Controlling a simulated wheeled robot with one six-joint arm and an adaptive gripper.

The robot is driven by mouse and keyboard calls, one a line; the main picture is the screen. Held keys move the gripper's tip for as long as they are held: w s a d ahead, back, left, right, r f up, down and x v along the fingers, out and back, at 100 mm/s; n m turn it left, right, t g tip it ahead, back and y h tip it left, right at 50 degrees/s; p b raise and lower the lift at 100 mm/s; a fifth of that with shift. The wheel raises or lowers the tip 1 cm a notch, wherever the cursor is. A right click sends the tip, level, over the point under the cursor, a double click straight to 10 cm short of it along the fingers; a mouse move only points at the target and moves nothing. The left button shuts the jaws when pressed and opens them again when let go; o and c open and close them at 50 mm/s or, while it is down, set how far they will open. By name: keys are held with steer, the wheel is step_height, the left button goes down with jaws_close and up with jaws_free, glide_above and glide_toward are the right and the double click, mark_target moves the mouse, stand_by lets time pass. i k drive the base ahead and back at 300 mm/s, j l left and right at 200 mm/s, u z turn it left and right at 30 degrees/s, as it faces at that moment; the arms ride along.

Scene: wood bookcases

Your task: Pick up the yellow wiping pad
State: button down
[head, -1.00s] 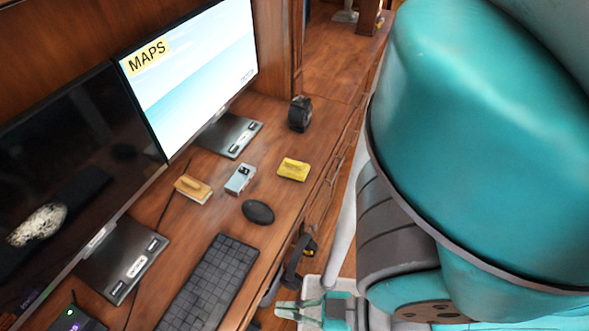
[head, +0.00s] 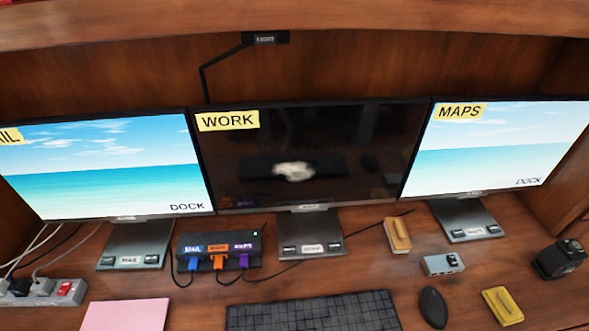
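The yellow wiping pad (head: 502,306) lies on the wooden desk at the lower right of the head view. It is a small yellow block with a raised strip on top, just right of the black mouse (head: 433,307). Nothing covers it. A similar tan pad (head: 397,235) with a wooden-looking top lies farther back, near the middle monitor's stand. My gripper is not in view.
Three monitors stand along the back, with the dark WORK screen (head: 300,155) in the middle. A keyboard (head: 313,312), small grey box (head: 442,263), black round device (head: 559,260), cabled dock (head: 218,250), pink sheet (head: 125,314) and power strip (head: 42,292) are on the desk.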

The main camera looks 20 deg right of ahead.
mark_target(502, 304)
steer(key=j+u, duration=0.1)
steer(key=j, duration=0.6)
steer(key=i+j, duration=0.15)
steer(key=j, duration=0.55)
steer(key=j+z, duration=0.1)
steer(key=z, duration=0.35)
steer(key=i+j+z, duration=0.1)
steer(key=z, duration=0.35)
steer(key=j+z, duration=0.2)
steer(key=z, duration=0.25)
steer(key=j+z, duration=0.15)
steer(key=z, duration=0.3)
steer(key=j+z, duration=0.15)
steer(key=z, duration=0.25)
steer(key=j+z, duration=0.15)
steer(key=z, duration=0.3)
steer(key=k+j+z, duration=0.1)
steer(key=z, duration=0.35)
steer(key=k+z, duration=0.1)
steer(key=z, duration=0.35)
